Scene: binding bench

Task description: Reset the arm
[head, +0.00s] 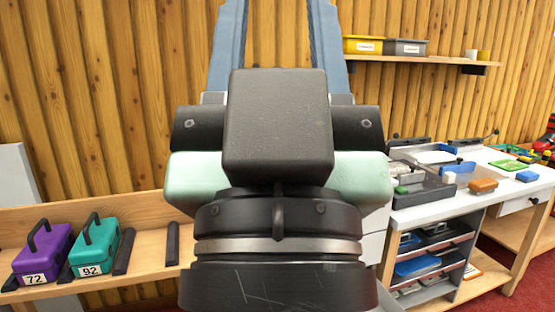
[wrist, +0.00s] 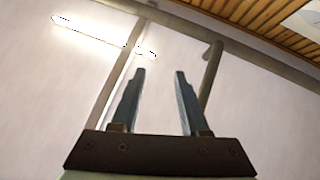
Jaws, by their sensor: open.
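My gripper (head: 278,20) is raised upright in the middle of the head view, close to the camera. Its two blue fingers stand apart, and their tips reach the top edge of that picture. The wrist view shows the gripper (wrist: 160,73) open, with nothing between the fingers. It points up toward a pale ceiling with a bright lamp strip (wrist: 90,30). My black wrist parts hide the middle of the bench and the wall behind it.
A purple box numbered 72 (head: 43,256) and a teal box numbered 92 (head: 97,251) stand on a wooden shelf at left. A white-topped workbench (head: 440,206) with trays is at right. Yellow (head: 370,45) and grey bins (head: 407,47) sit on a wall shelf.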

